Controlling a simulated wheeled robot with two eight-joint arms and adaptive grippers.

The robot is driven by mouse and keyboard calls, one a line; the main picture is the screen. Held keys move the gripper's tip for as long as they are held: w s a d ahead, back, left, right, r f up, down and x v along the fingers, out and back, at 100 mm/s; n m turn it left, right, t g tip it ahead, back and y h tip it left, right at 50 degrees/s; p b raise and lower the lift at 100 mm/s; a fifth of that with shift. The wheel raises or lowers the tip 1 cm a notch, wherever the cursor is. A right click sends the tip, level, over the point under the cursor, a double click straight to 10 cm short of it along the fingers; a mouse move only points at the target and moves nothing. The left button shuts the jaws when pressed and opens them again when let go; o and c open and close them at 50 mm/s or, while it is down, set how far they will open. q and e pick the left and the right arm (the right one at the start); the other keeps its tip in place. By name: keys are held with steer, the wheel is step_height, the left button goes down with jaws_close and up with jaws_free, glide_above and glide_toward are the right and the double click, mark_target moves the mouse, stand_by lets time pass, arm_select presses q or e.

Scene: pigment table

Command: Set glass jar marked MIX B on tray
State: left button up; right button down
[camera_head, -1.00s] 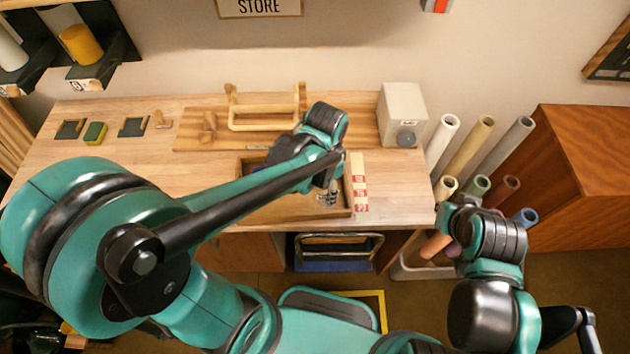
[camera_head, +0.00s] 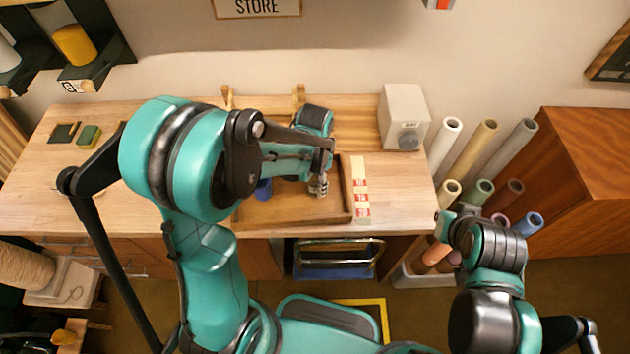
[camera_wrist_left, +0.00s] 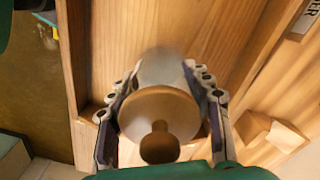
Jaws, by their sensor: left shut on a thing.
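My left gripper (camera_head: 318,188) is above the right part of a shallow wooden tray (camera_head: 351,192) on the bench. In the left wrist view the left gripper (camera_wrist_left: 163,78) is shut on a glass jar (camera_wrist_left: 162,68) with a round wooden lid (camera_wrist_left: 158,110) and knob. No marking on the jar can be read. Whether its base touches the tray floor cannot be told. A blue thing (camera_head: 263,188) stands in the tray's left part, partly hidden by my left arm. My right arm is folded at the lower right; its jaws (camera_head: 446,222) are too unclear to read.
A strip with red and white labels (camera_head: 361,190) lies just right of the tray. A pale grey box (camera_head: 403,115) stands at the back right. Upright rolls (camera_head: 480,190) stand beyond the bench's right end. The tray's front middle is clear.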

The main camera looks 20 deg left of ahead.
arm_select(q)
steer(key=shift+f, duration=0.15)
steer(key=o, duration=1.3)
